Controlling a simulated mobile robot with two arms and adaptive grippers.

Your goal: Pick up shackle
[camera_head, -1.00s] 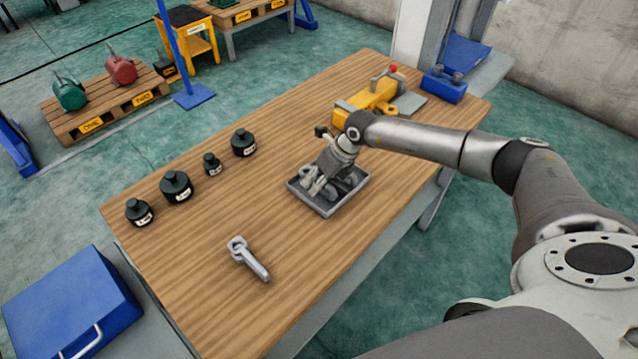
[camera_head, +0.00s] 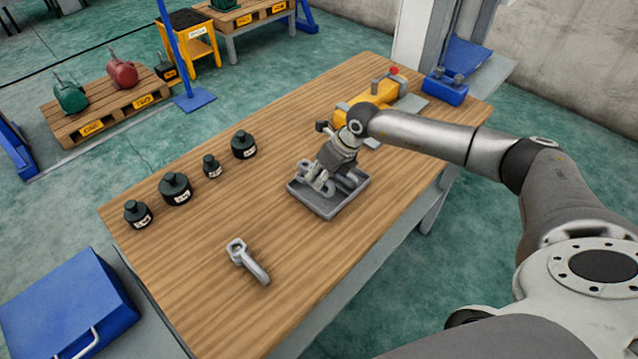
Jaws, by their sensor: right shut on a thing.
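A grey tray (camera_head: 331,212) sits on the wooden table and holds grey metal shackles. My right gripper (camera_head: 321,180) reaches down over the tray's left part and is shut on a grey shackle (camera_head: 308,173). The gripper partly hides this shackle, and I cannot tell whether it is clear of the tray floor. Another grey shackle piece (camera_head: 354,180) shows in the tray, to the right of the fingers. My left gripper is not in view.
A grey eye-ended metal part (camera_head: 248,262) lies on the wooden table (camera_head: 205,290). Several black weights (camera_head: 176,188) stand along its left edge. A yellow hoist part (camera_head: 366,97) and a blue block (camera_head: 445,91) are at the far end. A blue box (camera_head: 68,305) stands at lower left.

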